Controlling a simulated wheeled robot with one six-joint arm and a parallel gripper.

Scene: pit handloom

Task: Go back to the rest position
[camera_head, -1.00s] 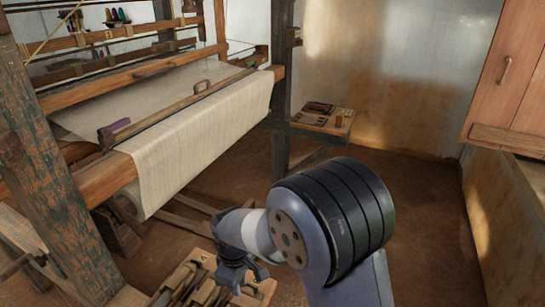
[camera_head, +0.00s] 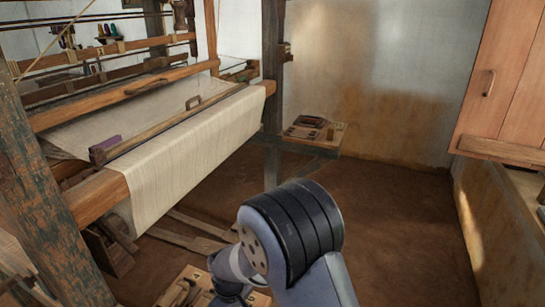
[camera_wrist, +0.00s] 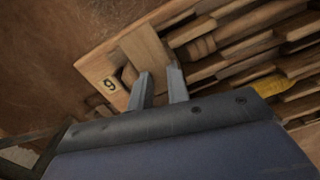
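My arm (camera_head: 295,235) stands at the bottom centre of the head view, bent over a wooden tray on the floor. In the head view the gripper is mostly hidden at the bottom edge.
The tray (camera_wrist: 98,70), marked with a number, holds several wooden pieces and a yellow-tipped one (camera_wrist: 270,86). The loom with cream cloth (camera_head: 195,150) stands left. A small bench (camera_head: 330,137) is behind it, a wooden cabinet (camera_head: 510,85) at right. The floor (camera_head: 395,220) right of my arm is clear.

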